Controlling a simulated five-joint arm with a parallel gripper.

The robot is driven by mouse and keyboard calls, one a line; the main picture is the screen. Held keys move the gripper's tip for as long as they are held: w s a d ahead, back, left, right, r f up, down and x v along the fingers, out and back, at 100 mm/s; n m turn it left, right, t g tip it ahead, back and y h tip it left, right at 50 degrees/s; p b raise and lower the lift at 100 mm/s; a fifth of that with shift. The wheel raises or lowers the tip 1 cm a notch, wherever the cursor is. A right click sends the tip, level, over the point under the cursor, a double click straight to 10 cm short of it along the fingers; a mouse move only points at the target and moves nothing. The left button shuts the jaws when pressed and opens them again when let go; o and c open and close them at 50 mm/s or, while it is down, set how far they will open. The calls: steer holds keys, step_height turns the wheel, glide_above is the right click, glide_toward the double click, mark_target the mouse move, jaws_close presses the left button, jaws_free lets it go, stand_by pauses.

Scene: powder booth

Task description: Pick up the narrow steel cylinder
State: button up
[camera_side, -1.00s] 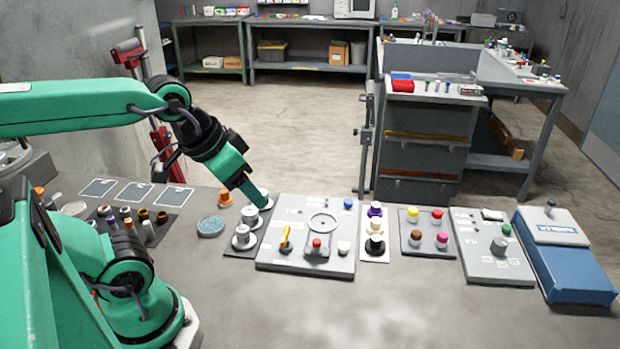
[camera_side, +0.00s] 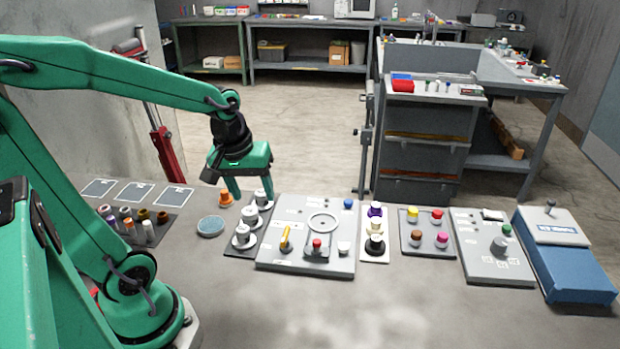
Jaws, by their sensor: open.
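Three steel cylinders on round flanged bases stand in a row on a dark plate (camera_side: 236,251): a near one (camera_side: 242,234), a middle one (camera_side: 251,215) and a far one (camera_side: 262,199). They look alike in size here, so I cannot tell which is the narrow one. My gripper (camera_side: 251,192) points down with its two green fingers apart, at the far end of this row. The right finger is behind or beside the far cylinder; I cannot tell whether it touches. Nothing shows between the fingers.
An orange knob (camera_side: 225,198) stands close to the left finger. A round blue-grey disc (camera_side: 210,226) lies left of the plate. A grey control panel (camera_side: 290,260) adjoins on the right. A tray of small cylinders (camera_side: 166,234) is further left. The front of the table is clear.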

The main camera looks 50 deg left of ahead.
mark_target(242, 228)
steer(key=a+f+n+g, duration=0.1)
steer(key=a+f+n, duration=0.3)
steer(key=f+n, duration=0.1)
steer(key=a+f+n+g, duration=0.1)
steer(key=a+f+n, duration=0.1)
steer(key=shift+w+a+f+n+g+h, duration=0.15)
steer(key=shift+a+f+n+g+h, duration=0.15)
steer(key=shift+a+f+h, duration=0.1)
steer(key=shift+a+f+n, duration=0.4)
steer(key=shift+f+n, duration=0.1)
steer(key=shift+f, duration=0.05)
steer(key=shift+f, duration=0.1)
steer(key=shift+f, duration=1.2)
steer(key=shift+s+f, duration=0.2)
steer(key=shift+f, duration=2.4)
steer(key=shift+c, duration=0.2)
